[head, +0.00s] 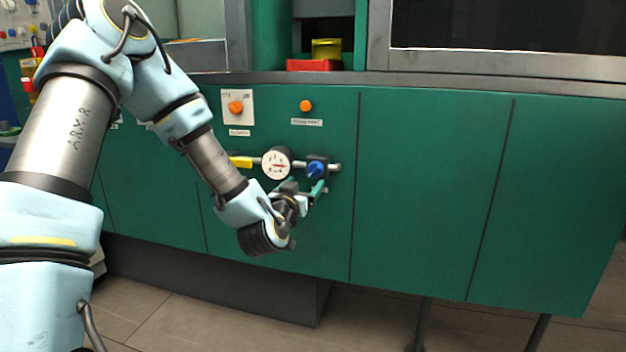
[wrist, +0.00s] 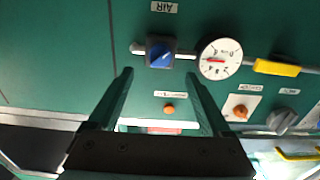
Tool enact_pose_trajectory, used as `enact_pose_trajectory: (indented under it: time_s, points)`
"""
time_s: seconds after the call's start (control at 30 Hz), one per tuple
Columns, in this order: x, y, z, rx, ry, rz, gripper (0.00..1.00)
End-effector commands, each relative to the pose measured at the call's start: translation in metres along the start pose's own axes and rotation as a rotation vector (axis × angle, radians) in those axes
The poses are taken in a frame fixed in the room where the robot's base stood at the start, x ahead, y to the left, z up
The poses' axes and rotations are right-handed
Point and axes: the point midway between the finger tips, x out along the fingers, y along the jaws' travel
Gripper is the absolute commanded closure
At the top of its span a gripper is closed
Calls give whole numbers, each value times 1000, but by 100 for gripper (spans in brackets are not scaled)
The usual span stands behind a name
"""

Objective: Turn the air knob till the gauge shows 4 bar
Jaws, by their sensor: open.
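The blue air knob (head: 316,168) sits on a dark square body on a pipe on the green panel. It also shows in the wrist view (wrist: 160,56), under the upside-down AIR label (wrist: 165,7). The round white gauge (head: 277,163) is left of the knob in the head view and right of it in the wrist view (wrist: 220,59). Its red needle shows, but the figures are too small to read surely. My gripper (wrist: 159,78) is open and empty. Its two fingers point towards the knob, apart from each other, with no clear contact.
A yellow valve handle (wrist: 277,68) is on the same pipe beside the gauge. Above the pipe in the head view are an orange rotary switch (head: 236,107) and an orange button (head: 306,105). Plain green panels (head: 430,190) lie to the right.

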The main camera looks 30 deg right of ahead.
Motion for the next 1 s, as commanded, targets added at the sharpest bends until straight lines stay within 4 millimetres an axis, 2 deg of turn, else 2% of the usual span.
enact_pose_trajectory:
  time_s: [0.2,0.4,0.6,0.87,1.0]
  points:
    - [43,-1,0,-3,1,-2,17]
    - [72,-1,0,-1,0,-1,17]
    - [84,0,1,-1,-2,0,17]
    - [85,0,0,0,-3,0,17]
    - [85,0,0,0,-2,0,32]
